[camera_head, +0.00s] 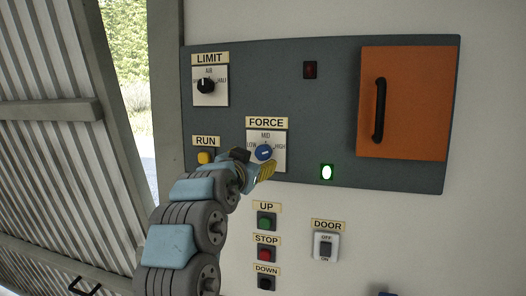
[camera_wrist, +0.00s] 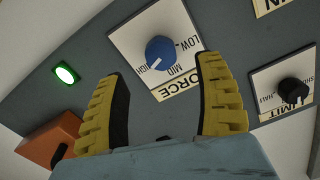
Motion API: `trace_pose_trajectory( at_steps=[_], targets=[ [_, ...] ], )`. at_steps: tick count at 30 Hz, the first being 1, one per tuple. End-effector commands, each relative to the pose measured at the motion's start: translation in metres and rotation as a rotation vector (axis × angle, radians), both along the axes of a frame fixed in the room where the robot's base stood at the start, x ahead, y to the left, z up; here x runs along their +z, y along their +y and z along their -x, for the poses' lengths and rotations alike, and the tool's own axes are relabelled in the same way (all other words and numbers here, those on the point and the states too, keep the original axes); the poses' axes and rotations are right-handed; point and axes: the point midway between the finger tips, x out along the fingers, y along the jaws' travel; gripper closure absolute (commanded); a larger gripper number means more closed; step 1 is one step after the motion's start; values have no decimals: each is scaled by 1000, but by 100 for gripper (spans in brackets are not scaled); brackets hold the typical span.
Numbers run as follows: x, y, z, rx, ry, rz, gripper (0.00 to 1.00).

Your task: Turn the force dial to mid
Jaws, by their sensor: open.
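The blue force dial (camera_head: 264,152) sits on a white plate under the FORCE label, with LOW, MID and HIGH marks. It also shows in the wrist view (camera_wrist: 161,51), where its white pointer line is turned toward HIGH. My gripper (camera_head: 254,165) is in front of the plate's lower left part. In the wrist view my gripper (camera_wrist: 162,72) is open and empty, its two yellow fingers spread, with the dial beyond and between their tips. The fingers appear apart from the dial. Part of the plate's lower left is hidden by my gripper in the head view.
The black limit knob (camera_head: 206,86) is at upper left and the yellow run button (camera_head: 205,157) is close to my gripper. A lit green lamp (camera_head: 327,172) and an orange door with a handle (camera_head: 408,103) are to the right. Up, stop and down buttons (camera_head: 265,254) are below.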

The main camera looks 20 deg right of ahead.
Motion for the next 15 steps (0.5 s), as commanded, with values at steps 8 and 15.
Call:
trace_pose_trajectory(
  at_steps=[8, 15],
  targets=[
    [2, -19, -22, -1, 1, -3, 30],
    [1, -32, -40, 0, 2, -2, 30]
  ],
)
